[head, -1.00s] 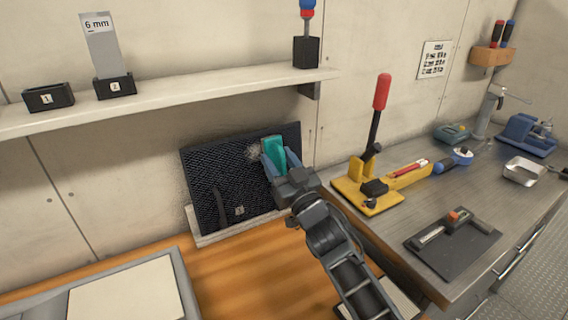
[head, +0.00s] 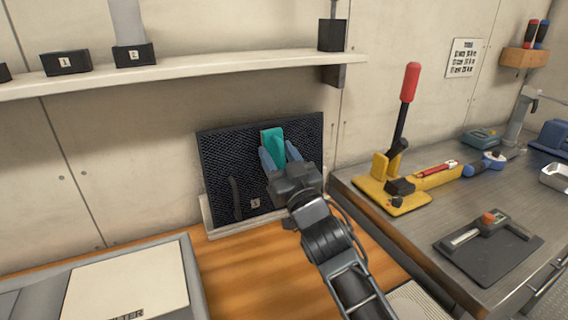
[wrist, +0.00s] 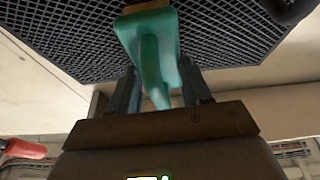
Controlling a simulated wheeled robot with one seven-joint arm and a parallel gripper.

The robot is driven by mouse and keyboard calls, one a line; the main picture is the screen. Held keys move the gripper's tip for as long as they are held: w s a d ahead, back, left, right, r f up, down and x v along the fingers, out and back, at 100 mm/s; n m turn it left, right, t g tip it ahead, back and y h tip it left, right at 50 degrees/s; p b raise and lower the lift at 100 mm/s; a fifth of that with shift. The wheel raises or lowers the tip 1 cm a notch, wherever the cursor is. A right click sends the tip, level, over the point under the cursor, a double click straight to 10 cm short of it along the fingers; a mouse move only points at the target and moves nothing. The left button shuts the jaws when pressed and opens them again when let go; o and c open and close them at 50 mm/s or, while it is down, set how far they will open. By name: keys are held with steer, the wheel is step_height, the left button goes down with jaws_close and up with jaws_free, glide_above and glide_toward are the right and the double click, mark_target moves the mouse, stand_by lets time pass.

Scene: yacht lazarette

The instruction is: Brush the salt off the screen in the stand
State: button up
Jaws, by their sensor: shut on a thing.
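The dark mesh screen (head: 232,165) leans upright in its pale stand (head: 240,225) at the back of the wooden bench. My gripper (head: 280,158) is shut on a teal brush (head: 271,140) in front of the screen's upper right part. In the wrist view the brush (wrist: 160,45) stands between the two blue fingers, with a tan edge at its far end close to the mesh (wrist: 85,35). I cannot tell if it touches. No pale salt patch shows on the visible mesh; the part behind the brush and gripper is hidden.
A shelf (head: 190,72) with numbered black holders runs above the screen. To the right, a metal counter (head: 450,208) carries a yellow press with a red-handled lever (head: 405,100) and a dark tray-like tool (head: 487,245). A pale-topped case (head: 125,285) lies front left.

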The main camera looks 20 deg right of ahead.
steer(key=shift+s+a+b, duration=0.35)
steer(key=shift+a+b, duration=0.35)
steer(key=shift+b, duration=0.4)
steer(key=shift+d+r, duration=0.1)
steer(key=shift+d, duration=0.15)
steer(key=shift+w+d+r+p, duration=0.25)
steer(key=shift+r+p, duration=0.1)
steer(key=shift+p, duration=0.1)
steer(key=shift+w+a+f+p, duration=0.1)
steer(key=shift+w+a+p, duration=0.15)
steer(key=shift+p, duration=0.5)
steer(key=shift+w+p, duration=0.3)
steer(key=shift+p, duration=0.1)
steer(key=shift+c, duration=0.8)
steer(key=shift+w+d+p, duration=0.15)
steer(key=shift+d+p, duration=0.05)
steer(key=shift+p, duration=0.15)
steer(key=shift+c, duration=0.5)
steer(key=shift+d+p, duration=0.6)
steer(key=shift+p, duration=0.15)
steer(key=shift+d+f+p, duration=0.1)
steer(key=shift+d+p, duration=0.3)
steer(key=shift+d, duration=0.3)
steer(key=d+p, duration=0.3)
steer(key=p, duration=0.2)
steer(key=shift+s, duration=0.2)
steer(key=shift+d+p, duration=0.25)
steer(key=shift+p, duration=0.25)
